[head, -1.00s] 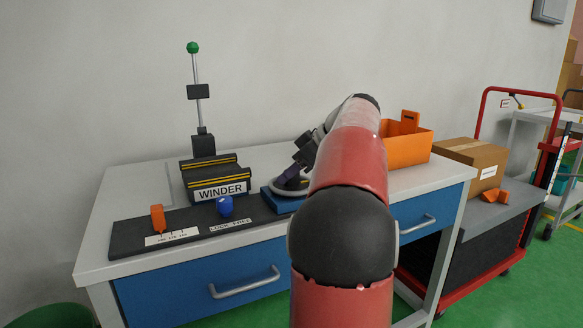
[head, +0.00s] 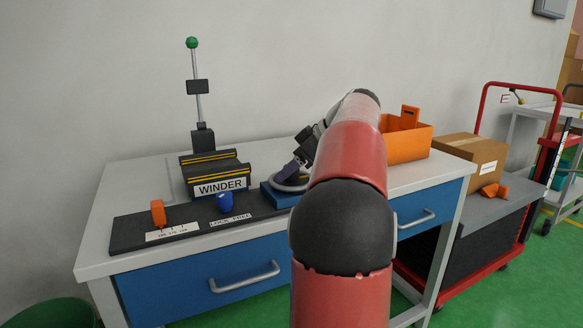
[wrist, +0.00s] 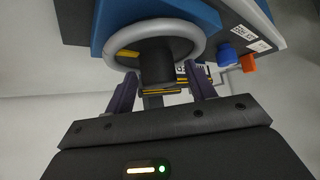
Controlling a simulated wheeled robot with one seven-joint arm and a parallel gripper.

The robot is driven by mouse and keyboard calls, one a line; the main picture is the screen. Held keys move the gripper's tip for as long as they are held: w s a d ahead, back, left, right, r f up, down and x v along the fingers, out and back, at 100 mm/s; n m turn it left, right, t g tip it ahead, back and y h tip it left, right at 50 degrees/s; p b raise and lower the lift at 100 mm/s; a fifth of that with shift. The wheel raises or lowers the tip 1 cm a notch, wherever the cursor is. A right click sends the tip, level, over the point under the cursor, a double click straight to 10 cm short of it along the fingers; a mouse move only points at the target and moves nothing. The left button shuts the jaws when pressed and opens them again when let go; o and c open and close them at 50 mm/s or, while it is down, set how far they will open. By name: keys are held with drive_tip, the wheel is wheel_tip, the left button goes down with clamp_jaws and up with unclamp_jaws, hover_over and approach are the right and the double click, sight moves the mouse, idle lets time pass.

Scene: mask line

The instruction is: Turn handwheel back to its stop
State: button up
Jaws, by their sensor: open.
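The handwheel is a grey ring (wrist: 193,47) on a blue base (wrist: 205,10), in the upper middle of the wrist view. A dark cylinder (wrist: 156,66) shows at its middle. My gripper (wrist: 160,78) is open, with a dark purple finger on each side of that cylinder, close to the rim. I cannot tell whether the fingers touch the wheel. In the head view the handwheel (head: 289,184) is partly hidden by my arm, and my gripper (head: 298,165) is just above it. A blue knob (head: 224,202) stands by the LOCK FREE label, and an orange pointer (head: 158,212) stands at a scale.
The WINDER block (head: 215,170) with a green-topped post (head: 197,100) stands behind the dark plate. An orange bin (head: 407,147) is right of my arm on the bench. A red cart (head: 468,262) with a cardboard box (head: 470,155) stands further right.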

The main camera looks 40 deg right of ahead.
drive_tip(key=shift+r, duration=0.1)
drive_tip(key=v, duration=0.7)
drive_tip(key=shift+s+d+r+p, duration=0.15)
drive_tip(key=shift+s+d+p, duration=0.1)
drive_tip(key=shift+p, duration=0.15)
drive_tip(key=shift+a, duration=0.1)
drive_tip(key=s+a+f+m+g+h, duration=0.1)
drive_tip(key=s+a+f+m, duration=0.15)
drive_tip(key=a, duration=0.75)
drive_tip(key=s+a+f+m+g, duration=0.15)
drive_tip(key=a+f, duration=0.25)
drive_tip(key=a, duration=0.7)
drive_tip(key=s+a+f+m+h, duration=0.2)
drive_tip(key=s+a+f+h, duration=0.1)
drive_tip(key=s+a+f, duration=0.8)
wheel_tip(320, 180, down, 4)
drive_tip(key=shift+s+r, duration=0.15)
drive_tip(key=shift+s, duration=0.15)
drive_tip(key=shift+a, duration=0.1)
